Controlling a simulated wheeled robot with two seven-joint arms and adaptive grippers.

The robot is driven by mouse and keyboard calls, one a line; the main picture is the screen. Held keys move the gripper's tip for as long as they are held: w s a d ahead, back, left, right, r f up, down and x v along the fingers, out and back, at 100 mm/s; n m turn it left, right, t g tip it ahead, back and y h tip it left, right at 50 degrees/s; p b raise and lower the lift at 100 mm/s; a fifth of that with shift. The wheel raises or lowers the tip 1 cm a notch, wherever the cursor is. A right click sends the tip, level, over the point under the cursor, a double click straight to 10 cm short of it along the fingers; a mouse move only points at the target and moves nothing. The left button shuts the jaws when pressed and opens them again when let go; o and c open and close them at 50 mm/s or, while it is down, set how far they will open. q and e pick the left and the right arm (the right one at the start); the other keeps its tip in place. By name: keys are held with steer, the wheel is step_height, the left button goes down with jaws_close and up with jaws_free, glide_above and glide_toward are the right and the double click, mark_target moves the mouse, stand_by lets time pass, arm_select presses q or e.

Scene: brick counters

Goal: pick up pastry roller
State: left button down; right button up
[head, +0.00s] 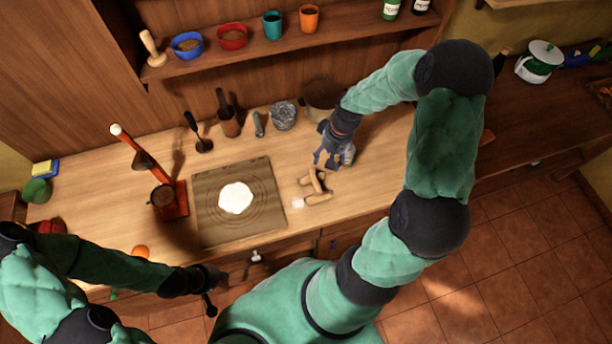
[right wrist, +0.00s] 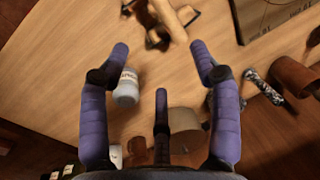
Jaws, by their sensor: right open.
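The wooden pieces beside the mat look like the pastry roller (head: 315,188), with a light wooden body and handles; exact parts are hard to separate. It also shows at the top of the right wrist view (right wrist: 168,20), partly cut off. My right gripper (head: 325,160) is above the counter just behind it, open and empty. In the right wrist view its fingers (right wrist: 160,62) are spread wide, with the roller beyond their tips. My left gripper (head: 211,288) hangs by the counter's front edge, far from the roller; its finger opening is unclear.
A mat (head: 270,205) with white dough (head: 236,198) lies left of the roller. A grey labelled jar (right wrist: 126,88) stands close to the right gripper. A pot (head: 320,94) and a foil-like ball (head: 283,115) stand behind. The shelf (head: 340,28) holds bowls and cups.

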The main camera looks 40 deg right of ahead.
glide_toward(318, 175)
steer(key=shift+s+a+f, duration=0.15)
steer(key=shift+s+a, duration=0.7)
steer(key=shift+s, duration=0.1)
steer(key=f, duration=0.1)
steer(key=a+f, duration=0.1)
steer(key=f, duration=0.1)
steer(key=w+f, duration=0.1)
steer(key=shift+a+f, duration=0.25)
steer(key=shift+f, duration=0.5)
steer(key=shift+a+f, duration=0.1)
steer(key=shift+f, duration=0.15)
steer(key=shift+c, duration=0.3)
jaws_close()
